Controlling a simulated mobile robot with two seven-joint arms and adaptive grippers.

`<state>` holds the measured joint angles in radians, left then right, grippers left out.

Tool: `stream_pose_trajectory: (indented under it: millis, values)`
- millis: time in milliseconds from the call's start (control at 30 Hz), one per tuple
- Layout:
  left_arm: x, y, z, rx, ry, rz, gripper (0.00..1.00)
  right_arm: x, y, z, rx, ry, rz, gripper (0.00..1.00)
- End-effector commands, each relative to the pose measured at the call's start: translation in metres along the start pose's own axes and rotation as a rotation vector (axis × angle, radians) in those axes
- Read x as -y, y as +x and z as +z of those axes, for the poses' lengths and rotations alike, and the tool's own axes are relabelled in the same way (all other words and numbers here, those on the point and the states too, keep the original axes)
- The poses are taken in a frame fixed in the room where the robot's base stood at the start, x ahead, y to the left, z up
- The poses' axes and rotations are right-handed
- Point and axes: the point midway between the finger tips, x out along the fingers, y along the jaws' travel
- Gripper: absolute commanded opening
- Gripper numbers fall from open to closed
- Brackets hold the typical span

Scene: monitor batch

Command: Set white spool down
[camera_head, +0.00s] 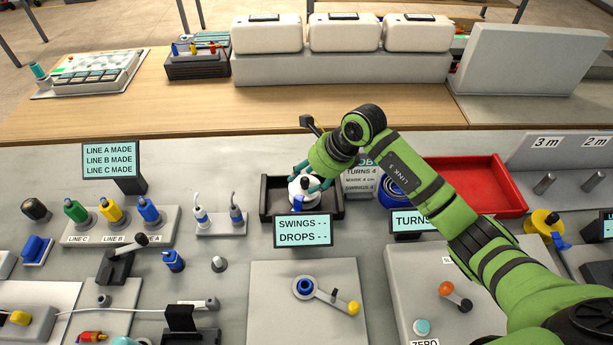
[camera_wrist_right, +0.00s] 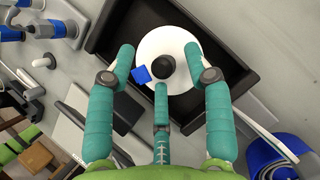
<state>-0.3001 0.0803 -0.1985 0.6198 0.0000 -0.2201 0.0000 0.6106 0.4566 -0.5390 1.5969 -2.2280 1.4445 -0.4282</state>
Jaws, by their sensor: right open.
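The white spool (camera_head: 304,187) sits in a black tray (camera_head: 266,205) behind the small "SWINGS / DROPS" display. In the right wrist view the spool (camera_wrist_right: 176,47) shows as a white disc with a dark central knob and a blue tab, inside the black tray (camera_wrist_right: 222,24). My right gripper (camera_head: 309,182) is at the tray, over the spool. Its teal fingers (camera_wrist_right: 166,70) are spread open around the spool's near side; whether they touch it I cannot tell. Part of the spool is hidden by the fingers. My left gripper is not in view.
The "SWINGS / DROPS" display (camera_head: 303,231) stands right in front of the tray. A red tray (camera_head: 490,185) and a blue spool (camera_head: 393,194) lie to the right, partly behind my arm. Colored plugs (camera_head: 111,209) stand on the left. A crank plate (camera_head: 303,320) is in front.

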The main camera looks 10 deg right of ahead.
Motion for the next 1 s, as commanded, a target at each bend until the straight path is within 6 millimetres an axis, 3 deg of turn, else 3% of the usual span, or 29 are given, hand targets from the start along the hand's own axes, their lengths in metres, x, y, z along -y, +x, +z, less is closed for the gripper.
stream_pose_trajectory:
  millis: [500, 700, 1000]
  values:
    - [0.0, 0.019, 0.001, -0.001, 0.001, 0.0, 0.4, 0.002, -0.1, 0.0, 0.002, -0.001, -0.006, 0.52]
    - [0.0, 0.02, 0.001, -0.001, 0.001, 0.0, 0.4, 0.001, -0.114, 0.0, 0.002, -0.001, -0.003, 0.52]
    - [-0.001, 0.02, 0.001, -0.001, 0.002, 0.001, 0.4, 0.0, -0.115, 0.0, 0.002, -0.001, -0.002, 0.52]
